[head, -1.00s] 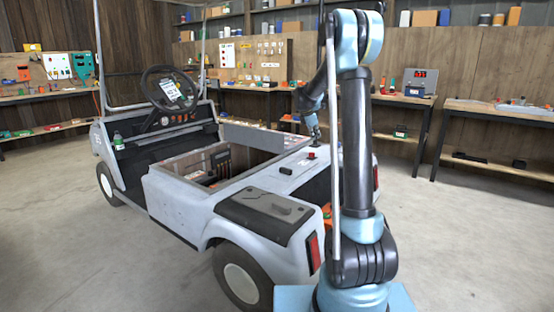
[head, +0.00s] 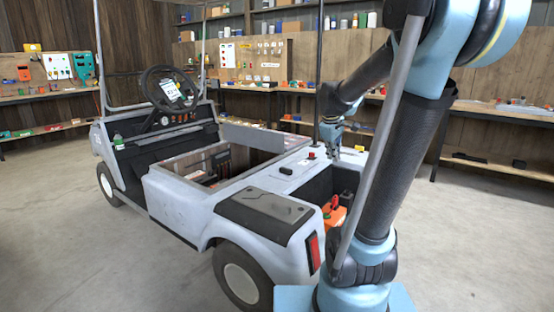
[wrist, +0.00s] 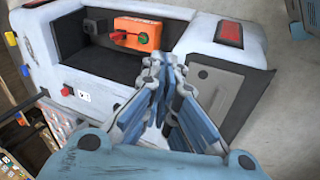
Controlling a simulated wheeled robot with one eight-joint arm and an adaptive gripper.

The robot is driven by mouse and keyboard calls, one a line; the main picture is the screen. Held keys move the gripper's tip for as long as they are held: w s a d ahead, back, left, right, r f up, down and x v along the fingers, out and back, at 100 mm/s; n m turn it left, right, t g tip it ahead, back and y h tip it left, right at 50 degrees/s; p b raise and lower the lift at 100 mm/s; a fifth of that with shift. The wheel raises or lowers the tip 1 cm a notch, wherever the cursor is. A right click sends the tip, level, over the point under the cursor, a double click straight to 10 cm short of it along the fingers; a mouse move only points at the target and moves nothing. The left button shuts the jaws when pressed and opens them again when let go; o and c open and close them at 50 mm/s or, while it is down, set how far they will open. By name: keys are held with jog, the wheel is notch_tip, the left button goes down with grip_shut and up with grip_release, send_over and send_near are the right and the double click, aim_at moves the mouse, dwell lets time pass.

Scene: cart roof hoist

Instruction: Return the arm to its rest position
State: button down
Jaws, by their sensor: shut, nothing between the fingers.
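My gripper (head: 334,150) is at the end of my bent arm, above the rear deck of the grey cart (head: 190,203) in the head view. In the wrist view my gripper (wrist: 165,62) has its fingers together with nothing between them. Below and beyond it lies the cart's open rear bay. An orange box (wrist: 136,33) with a red part sits in that bay, apart from the fingers. The orange box also shows in the head view (head: 333,217), partly behind the cart's corner.
A red button (head: 311,155) stands on the cart's rear deck. A thin dark pole (head: 319,70) rises near my gripper. Workbenches (head: 492,113) with tools line the back wall. The concrete floor (head: 465,235) at the right is clear.

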jog(key=s+a+f+m+y, duration=0.1)
jog(key=s+f+m, duration=0.3)
jog(key=s, duration=0.9)
jog(key=s+a+f+m+g+y, duration=0.1)
jog(key=s+f+m, duration=0.4)
jog(key=s+f, duration=0.5)
jog(key=s, duration=0.3)
jog(key=shift+f, duration=0.15)
